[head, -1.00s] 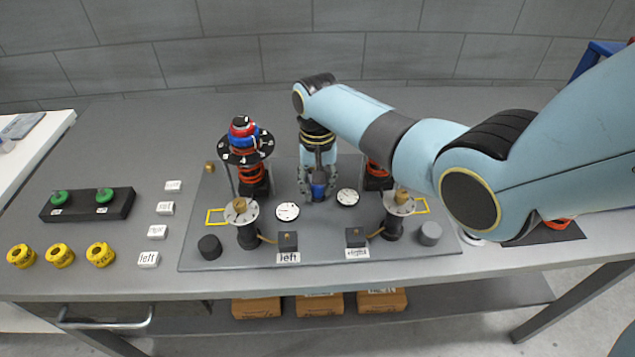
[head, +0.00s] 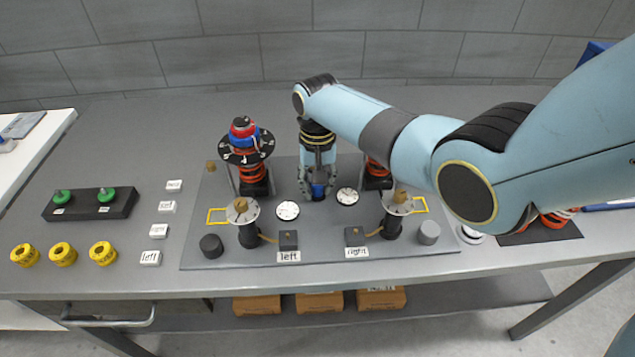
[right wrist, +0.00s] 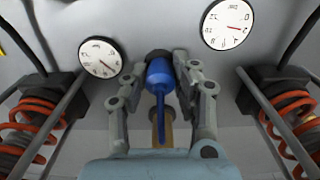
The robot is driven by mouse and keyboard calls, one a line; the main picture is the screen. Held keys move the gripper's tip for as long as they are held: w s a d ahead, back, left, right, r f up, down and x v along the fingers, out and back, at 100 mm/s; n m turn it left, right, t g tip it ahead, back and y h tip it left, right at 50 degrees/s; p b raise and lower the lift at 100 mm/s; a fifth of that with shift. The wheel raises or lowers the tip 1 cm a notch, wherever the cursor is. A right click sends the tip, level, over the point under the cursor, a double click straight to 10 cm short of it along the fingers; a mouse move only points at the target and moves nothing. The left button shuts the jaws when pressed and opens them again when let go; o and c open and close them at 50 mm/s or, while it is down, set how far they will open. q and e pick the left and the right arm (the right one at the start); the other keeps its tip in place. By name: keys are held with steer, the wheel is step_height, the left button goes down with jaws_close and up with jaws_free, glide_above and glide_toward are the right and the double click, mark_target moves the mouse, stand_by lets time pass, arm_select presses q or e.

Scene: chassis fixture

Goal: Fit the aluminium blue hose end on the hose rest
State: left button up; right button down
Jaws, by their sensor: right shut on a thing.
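The blue hose end (head: 318,191) is a small blue cylinder at the middle of the grey fixture plate. In the right wrist view the blue hose end (right wrist: 159,74) has a narrower blue stem and lies between the fingertips. My right gripper (head: 318,186) points down from above and is shut on it, close to the plate. In the right wrist view a dark round piece (right wrist: 158,55) shows just beyond the hose end and a tan piece (right wrist: 163,132) beneath its stem. I cannot tell which part is the hose rest, or whether the hose end touches it. My left gripper is not in view.
White gauges (head: 288,210) and (head: 347,196) flank the gripper. Spring struts (head: 252,173) and (head: 378,170) stand behind on either side. Dial posts (head: 242,211) and (head: 397,202) stand in front. Yellow caps (head: 63,254) and a black rack (head: 90,205) are at the left.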

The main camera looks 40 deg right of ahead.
steer(key=shift+f, duration=0.15)
stand_by(0.3)
steer(key=c, duration=1)
jaws_free()
steer(key=shift+o, duration=0.2)
step_height(320, 180, up, 3)
steer(key=p, duration=0.2)
steer(key=shift+f+p, duration=0.15)
steer(key=shift+p, duration=0.25)
steer(key=shift+r, duration=2.15)
